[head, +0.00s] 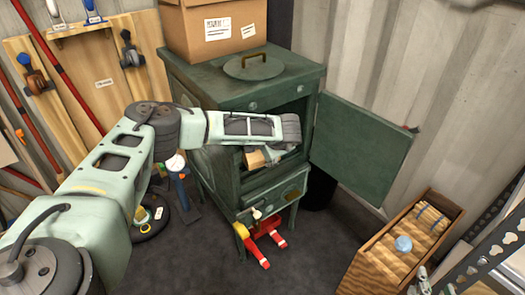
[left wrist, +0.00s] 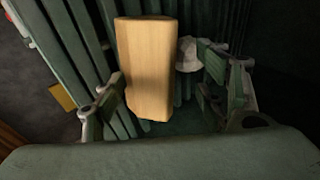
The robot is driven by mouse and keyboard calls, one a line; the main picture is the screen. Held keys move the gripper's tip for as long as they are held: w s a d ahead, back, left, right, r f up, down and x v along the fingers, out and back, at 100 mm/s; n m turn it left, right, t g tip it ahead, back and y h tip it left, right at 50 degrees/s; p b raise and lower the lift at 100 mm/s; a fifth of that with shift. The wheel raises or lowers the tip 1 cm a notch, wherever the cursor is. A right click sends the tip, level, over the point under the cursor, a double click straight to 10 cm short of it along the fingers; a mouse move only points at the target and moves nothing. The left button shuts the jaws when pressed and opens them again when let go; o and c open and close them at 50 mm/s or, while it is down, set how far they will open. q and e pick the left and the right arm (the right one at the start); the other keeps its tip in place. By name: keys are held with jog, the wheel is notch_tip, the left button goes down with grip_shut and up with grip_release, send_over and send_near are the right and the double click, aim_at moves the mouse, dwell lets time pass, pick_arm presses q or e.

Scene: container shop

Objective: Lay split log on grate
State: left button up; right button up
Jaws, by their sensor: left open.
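The split log (left wrist: 145,65) is a pale wooden block in the left wrist view. It lies along the dark green slats of the grate (left wrist: 92,55), between the fingers of my left gripper (left wrist: 155,85). Those fingers are spread; the left one is close to the log and the right one stands clear. In the head view, my left arm reaches into the open green stove (head: 225,195), and part of the log (head: 254,159) shows in the opening. My right gripper (head: 420,281) is small at the lower right edge, by the wooden crate; its jaws are unclear.
The stove door (head: 358,150) stands open to the right. A cardboard box (head: 212,30) sits on the stove top. A wooden crate (head: 375,255) stands at lower right. A red-and-yellow item (head: 262,245) lies under the stove. A whitish lump (left wrist: 187,53) is beside the log.

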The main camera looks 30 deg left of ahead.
pick_arm(q)
jog(key=v, duration=1.1)
jog(key=shift+d, duration=0.15)
jog(key=shift+s+r, duration=0.1)
jog(key=shift+r, duration=0.05)
